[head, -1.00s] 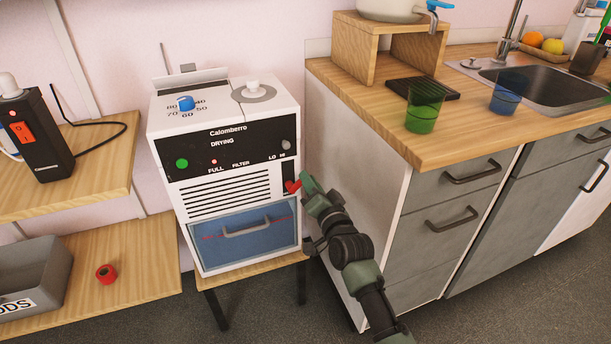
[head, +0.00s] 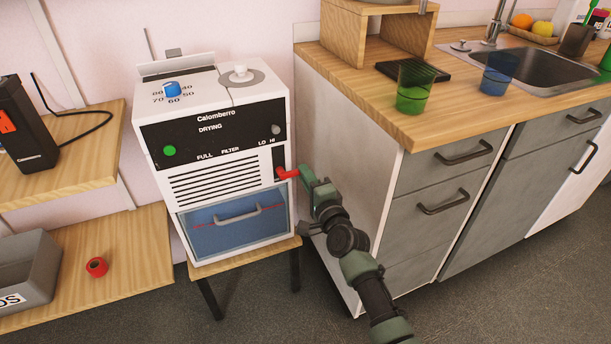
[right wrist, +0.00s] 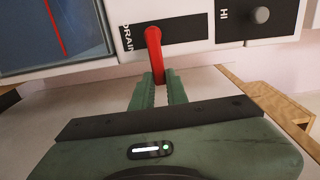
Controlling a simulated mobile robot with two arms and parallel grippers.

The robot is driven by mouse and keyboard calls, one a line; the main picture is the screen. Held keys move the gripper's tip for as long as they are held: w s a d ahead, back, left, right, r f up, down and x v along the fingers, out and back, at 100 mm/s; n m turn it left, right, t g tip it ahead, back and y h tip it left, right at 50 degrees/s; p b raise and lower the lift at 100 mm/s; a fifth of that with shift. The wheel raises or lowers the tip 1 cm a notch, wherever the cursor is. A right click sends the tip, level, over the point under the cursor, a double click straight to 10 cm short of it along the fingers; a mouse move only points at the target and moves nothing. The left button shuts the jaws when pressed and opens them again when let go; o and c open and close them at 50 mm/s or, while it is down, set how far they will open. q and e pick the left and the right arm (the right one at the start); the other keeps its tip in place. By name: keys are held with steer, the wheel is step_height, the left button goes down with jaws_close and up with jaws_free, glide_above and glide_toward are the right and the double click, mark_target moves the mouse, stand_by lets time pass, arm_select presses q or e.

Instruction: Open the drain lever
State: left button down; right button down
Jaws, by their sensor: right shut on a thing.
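The red drain lever (head: 288,173) sticks out from the right side of the front of the white drying machine (head: 262,106). In the right wrist view the red lever (right wrist: 154,50) comes out of a black slot marked DRAIN, and its end is between the two green fingers. My right gripper (head: 303,174) is at the lever's outer end. In the right wrist view the gripper (right wrist: 158,88) is shut on the lever. My left gripper is not in view.
The machine stands on a small wooden stand (head: 245,256). A counter (head: 385,115) with drawers is close on the right, with a green cup (head: 414,88) near its edge. Wooden shelves (head: 75,160) are on the left, with a grey bin (head: 28,268) and red roll (head: 96,267).

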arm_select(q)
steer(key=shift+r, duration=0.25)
arm_select(e)
steer(key=shift+f, duration=0.15)
steer(key=c, duration=1.4)
jaws_free()
steer(key=shift+s, duration=0.1)
